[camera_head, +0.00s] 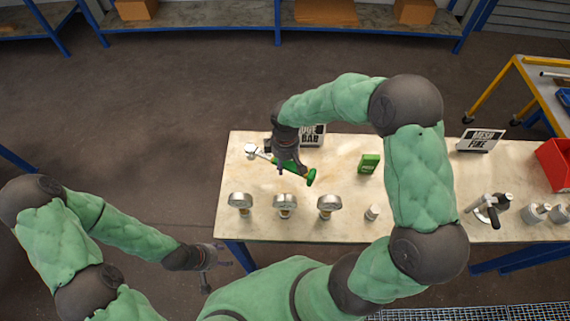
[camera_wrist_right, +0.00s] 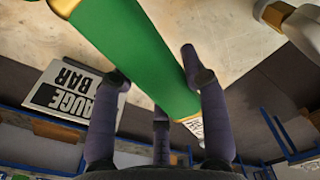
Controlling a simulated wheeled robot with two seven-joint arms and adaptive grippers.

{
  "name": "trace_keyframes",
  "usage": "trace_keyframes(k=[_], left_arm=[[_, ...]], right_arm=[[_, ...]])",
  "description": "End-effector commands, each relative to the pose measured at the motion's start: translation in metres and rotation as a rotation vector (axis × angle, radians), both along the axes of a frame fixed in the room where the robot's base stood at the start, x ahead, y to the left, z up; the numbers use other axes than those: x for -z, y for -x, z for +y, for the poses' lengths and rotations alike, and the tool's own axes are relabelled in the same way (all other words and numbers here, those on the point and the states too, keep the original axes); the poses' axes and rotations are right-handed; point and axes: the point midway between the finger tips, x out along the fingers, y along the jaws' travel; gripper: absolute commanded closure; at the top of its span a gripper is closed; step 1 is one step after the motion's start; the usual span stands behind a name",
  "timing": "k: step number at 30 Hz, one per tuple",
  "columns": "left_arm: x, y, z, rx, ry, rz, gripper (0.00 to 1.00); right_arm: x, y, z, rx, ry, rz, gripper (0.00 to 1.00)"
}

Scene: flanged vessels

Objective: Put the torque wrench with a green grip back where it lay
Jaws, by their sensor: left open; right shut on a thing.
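The torque wrench with a green grip (camera_head: 299,173) is over the left part of the bench top in the head view, its metal head (camera_head: 251,150) pointing left. My right gripper (camera_head: 290,166) is shut on it. In the right wrist view the green grip (camera_wrist_right: 145,50) runs between the fingers of my right gripper (camera_wrist_right: 155,85). I cannot tell whether the wrench touches the bench.
Several gauges, one of them a left gauge (camera_head: 240,202), stand along the bench's (camera_head: 345,150) front edge. A "gauge bar" sign (camera_head: 312,136) stands behind the wrench. A green box (camera_head: 369,164), a white-topped fitting (camera_head: 372,212), a "mesh fine" sign (camera_head: 480,140) and a red bin (camera_head: 556,163) are further right.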

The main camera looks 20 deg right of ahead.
Motion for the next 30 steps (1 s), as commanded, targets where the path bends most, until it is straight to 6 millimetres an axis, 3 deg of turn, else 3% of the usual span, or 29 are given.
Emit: trace_keyframes(k=[17, 30], left_arm=[[-0.004, 0.000, 0.000, 0.000, 0.000, 0.000, 0.42], [0.026, 0.000, 0.000, 0.000, 0.000, 0.000, 0.42]], right_arm=[[-0.005, -0.002, 0.000, 0.000, -0.006, -0.006, 0.95], [0.033, -0.001, 0.000, -0.001, -0.006, -0.004, 0.95]])
